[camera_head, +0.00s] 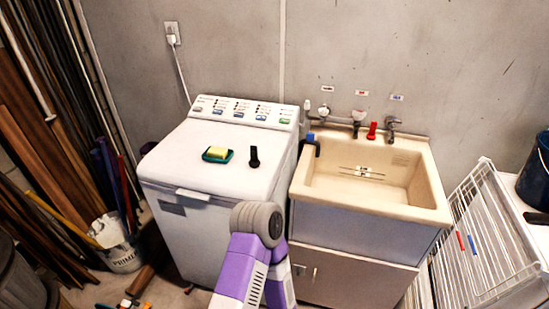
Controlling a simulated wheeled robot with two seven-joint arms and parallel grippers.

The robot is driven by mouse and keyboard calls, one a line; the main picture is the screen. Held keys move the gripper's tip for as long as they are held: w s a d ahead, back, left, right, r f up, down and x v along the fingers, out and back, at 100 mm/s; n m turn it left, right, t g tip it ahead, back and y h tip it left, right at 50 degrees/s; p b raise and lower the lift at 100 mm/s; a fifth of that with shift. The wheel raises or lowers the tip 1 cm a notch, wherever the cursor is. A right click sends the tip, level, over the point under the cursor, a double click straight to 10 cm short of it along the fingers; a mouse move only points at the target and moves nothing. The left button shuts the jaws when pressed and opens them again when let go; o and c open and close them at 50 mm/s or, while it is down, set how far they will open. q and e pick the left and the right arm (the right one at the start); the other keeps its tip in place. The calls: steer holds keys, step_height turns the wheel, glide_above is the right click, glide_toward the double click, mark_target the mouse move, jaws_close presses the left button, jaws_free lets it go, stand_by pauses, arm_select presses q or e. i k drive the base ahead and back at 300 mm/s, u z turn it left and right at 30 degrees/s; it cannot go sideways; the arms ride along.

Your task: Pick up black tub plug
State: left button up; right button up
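A small upright black object (254,156) stands on the white washing machine's lid (225,180), right of the sponge. It may be the black tub plug, but it is too small to be sure. A purple and white arm of mine with a grey round joint comes up from the bottom centre, in front of the washer and sink cabinet. No gripper fingers show, so neither gripper can be seen.
A yellow sponge on a green dish (217,155) sits on the lid. The cream sink (365,175) is right of the washer, with a red item (372,130) and a blue-topped item (311,137) on its rim. A white wire rack (485,240) is at right, a bucket (122,255) at left.

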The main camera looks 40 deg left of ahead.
mark_target(255, 162)
steer(key=i, duration=0.3)
steer(key=u, duration=0.7)
